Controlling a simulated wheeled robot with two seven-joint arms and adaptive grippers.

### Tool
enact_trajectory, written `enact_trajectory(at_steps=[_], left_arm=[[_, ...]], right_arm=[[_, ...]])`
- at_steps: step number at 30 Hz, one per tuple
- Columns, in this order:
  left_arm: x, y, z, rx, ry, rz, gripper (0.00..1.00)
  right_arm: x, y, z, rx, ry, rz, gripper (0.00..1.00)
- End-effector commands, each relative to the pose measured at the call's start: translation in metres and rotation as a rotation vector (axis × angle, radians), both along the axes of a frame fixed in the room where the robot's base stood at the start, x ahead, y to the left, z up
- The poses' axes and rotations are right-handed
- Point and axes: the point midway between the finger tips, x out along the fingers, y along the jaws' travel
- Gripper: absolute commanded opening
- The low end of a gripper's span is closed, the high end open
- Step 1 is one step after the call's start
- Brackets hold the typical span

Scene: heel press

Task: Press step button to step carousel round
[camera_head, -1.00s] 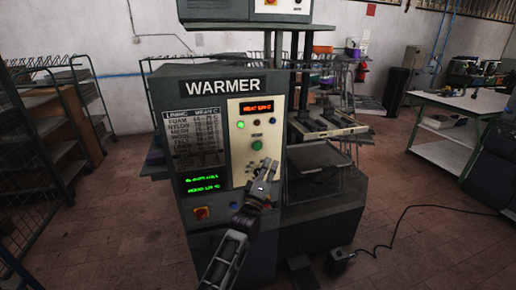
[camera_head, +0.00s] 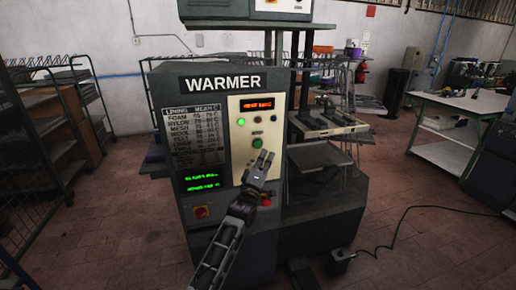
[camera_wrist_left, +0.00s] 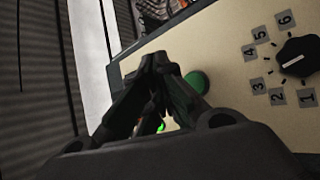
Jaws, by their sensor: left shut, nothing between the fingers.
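The warmer's cream control panel (camera_head: 240,168) faces me. A green push button (camera_head: 257,143) sits near its middle under a small label that I cannot read. In the left wrist view a green button (camera_wrist_left: 197,82) shows just right of the fingertips, partly hidden behind them. My left gripper (camera_head: 265,156) is shut and empty, its fingertips just below the green button in the head view. In the wrist view the left gripper's fingers (camera_wrist_left: 160,62) meet beside the button; I cannot tell whether they touch it. The carousel is not clearly identifiable. My right gripper is not in view.
A black knob (camera_wrist_left: 297,57) with numbers around it is right of the button. A red display (camera_head: 257,105) and a lit green lamp (camera_head: 241,122) are above. A red switch (camera_head: 201,212) is low left. A white table (camera_head: 470,103) stands at right.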

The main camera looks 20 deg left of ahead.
Motion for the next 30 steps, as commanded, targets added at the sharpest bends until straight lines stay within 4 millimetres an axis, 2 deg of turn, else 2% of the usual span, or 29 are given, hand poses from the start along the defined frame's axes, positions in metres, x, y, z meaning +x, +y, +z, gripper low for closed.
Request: enact_trajectory(at_steps=[7, 10, 15, 18, 23, 30], left_arm=[[0.019, 0.013, -0.002, 0.002, -0.001, 0.001, 0.0], [0.025, 0.017, -0.002, 0.002, 0.0, 0.001, 0.0], [0.033, 0.023, -0.002, 0.001, 0.0, 0.0, 0.0], [0.035, 0.024, -0.001, 0.001, 0.0, 0.0, 0.0], [0.036, 0.025, 0.0, 0.0, -0.001, 0.001, 0.0], [0.036, 0.025, 0.0, 0.001, 0.0, 0.0, 0.0]], right_arm=[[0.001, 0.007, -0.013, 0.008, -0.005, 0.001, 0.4], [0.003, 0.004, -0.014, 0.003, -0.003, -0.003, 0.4], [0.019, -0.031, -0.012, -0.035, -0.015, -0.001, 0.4], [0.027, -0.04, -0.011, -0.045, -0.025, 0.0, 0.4], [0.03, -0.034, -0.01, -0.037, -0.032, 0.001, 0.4], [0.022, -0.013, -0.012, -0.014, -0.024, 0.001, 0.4]])
